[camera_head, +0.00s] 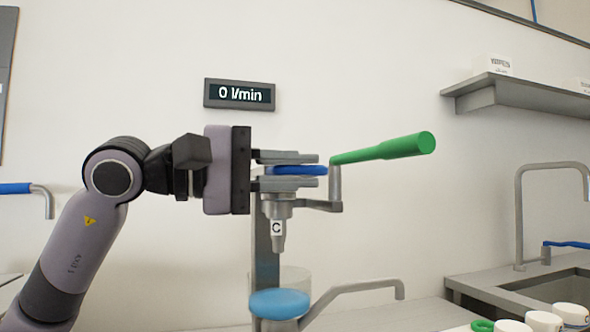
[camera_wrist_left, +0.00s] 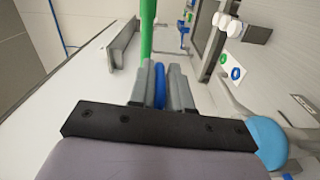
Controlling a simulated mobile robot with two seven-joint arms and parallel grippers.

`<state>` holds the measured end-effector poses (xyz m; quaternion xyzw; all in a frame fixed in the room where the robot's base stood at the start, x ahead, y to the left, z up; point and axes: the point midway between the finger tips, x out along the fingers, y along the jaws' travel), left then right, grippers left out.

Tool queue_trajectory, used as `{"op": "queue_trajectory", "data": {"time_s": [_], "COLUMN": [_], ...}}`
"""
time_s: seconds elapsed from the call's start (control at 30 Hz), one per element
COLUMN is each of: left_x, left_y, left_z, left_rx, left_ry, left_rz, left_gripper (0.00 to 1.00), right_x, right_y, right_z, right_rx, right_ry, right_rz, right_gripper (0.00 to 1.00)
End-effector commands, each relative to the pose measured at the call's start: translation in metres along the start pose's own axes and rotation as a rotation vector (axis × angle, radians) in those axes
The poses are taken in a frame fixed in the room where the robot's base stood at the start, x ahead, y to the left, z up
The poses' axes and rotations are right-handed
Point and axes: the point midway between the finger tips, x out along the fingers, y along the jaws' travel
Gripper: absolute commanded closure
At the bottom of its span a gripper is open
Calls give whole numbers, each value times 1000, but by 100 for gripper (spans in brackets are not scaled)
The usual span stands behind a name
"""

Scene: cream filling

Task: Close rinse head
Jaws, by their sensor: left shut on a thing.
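The rinse head (camera_head: 278,215) is a grey nozzle marked C on an upright grey post, pointing down. A blue part (camera_head: 300,170) sits at its top, and a grey crank with a green handle (camera_head: 385,150) reaches out to the right. My left gripper (camera_head: 318,171) comes in from the left and is shut on the blue part, one finger above it and one below. In the left wrist view the blue part (camera_wrist_left: 159,85) lies between the two fingers, with the green handle (camera_wrist_left: 147,25) beyond. My right gripper is in neither view.
A display (camera_head: 239,94) on the wall reads 0 l/min. A light blue disc (camera_head: 279,303) and a grey spout (camera_head: 360,288) are below the nozzle. A shelf (camera_head: 515,92) and a sink (camera_head: 550,290) are at the right. White containers (camera_head: 543,321) stand at the lower right.

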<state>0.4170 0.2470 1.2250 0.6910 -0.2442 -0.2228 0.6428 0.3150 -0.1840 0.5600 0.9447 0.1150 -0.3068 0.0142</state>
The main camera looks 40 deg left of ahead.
Motion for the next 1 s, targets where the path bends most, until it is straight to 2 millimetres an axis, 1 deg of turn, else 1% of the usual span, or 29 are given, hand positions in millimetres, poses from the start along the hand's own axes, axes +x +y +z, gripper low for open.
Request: {"op": "queue_trajectory", "data": {"time_s": [0.03,0.07,0.1,0.13,0.47,0.57,0.77,0.9,1.0], "left_x": [1,1,1,1,-2,-11,-42,-60,-68], "left_y": [-4,-4,-5,-5,-3,-4,-5,-5,-4], "left_z": [1,1,1,1,0,0,0,0,0], "left_rx": [-1,-2,-1,-1,-1,-1,-1,-2,-1], "left_ry": [-2,-2,-2,-2,0,2,3,3,1], "left_rz": [-13,-14,-14,-14,-8,-8,-10,-11,-11], "left_gripper": [100,79,66,61,61,61,61,61,61], "right_x": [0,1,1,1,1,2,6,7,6], "right_y": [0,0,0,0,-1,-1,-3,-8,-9], "right_z": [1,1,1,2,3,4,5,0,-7], "right_rx": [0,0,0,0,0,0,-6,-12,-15], "right_ry": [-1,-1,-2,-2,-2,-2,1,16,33], "right_rz": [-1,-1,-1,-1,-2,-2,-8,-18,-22], "right_gripper": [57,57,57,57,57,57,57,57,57]}}
